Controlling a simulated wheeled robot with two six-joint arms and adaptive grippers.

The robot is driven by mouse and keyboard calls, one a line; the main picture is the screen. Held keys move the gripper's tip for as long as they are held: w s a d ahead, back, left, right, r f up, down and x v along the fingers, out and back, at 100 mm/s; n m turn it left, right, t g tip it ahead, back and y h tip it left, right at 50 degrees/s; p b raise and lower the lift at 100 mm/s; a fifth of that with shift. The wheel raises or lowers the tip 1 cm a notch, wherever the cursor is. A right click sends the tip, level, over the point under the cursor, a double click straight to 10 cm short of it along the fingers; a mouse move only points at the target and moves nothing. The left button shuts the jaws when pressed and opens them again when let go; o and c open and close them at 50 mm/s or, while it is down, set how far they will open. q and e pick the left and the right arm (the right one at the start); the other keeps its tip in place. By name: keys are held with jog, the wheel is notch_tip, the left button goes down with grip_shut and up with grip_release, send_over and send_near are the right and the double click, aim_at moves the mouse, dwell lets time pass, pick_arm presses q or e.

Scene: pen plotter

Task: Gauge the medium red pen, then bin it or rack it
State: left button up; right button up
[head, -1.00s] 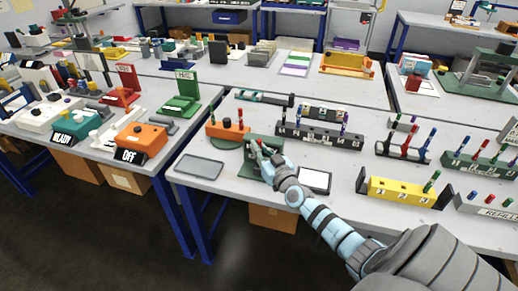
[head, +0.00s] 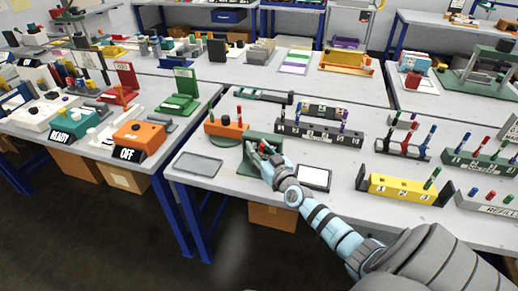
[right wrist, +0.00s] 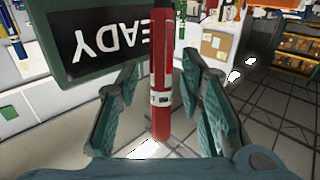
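My right gripper (head: 268,157) is at the green gauge stand (head: 248,167) near the front of the middle table. In the right wrist view, a red pen (right wrist: 161,75) with a white label band stands between the two teal fingers of this gripper (right wrist: 160,108). The fingers are spread, with a gap visible on each side of the pen. A dark green panel reading READY (right wrist: 95,35), upside down, is right behind the pen. In the head view the gripper hides most of the pen. My left gripper is not in view.
An orange block (head: 228,130) with pens stands behind the gauge. A grey tray (head: 198,164) lies left, a white-faced tablet (head: 315,179) right. A black numbered rack (head: 318,133), a yellow rack (head: 400,189) and a green rack (head: 480,163) stand further right.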

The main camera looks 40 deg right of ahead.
jog(key=s+a, duration=0.2)
jog(key=s, duration=0.9)
jog(key=shift+s, duration=0.4)
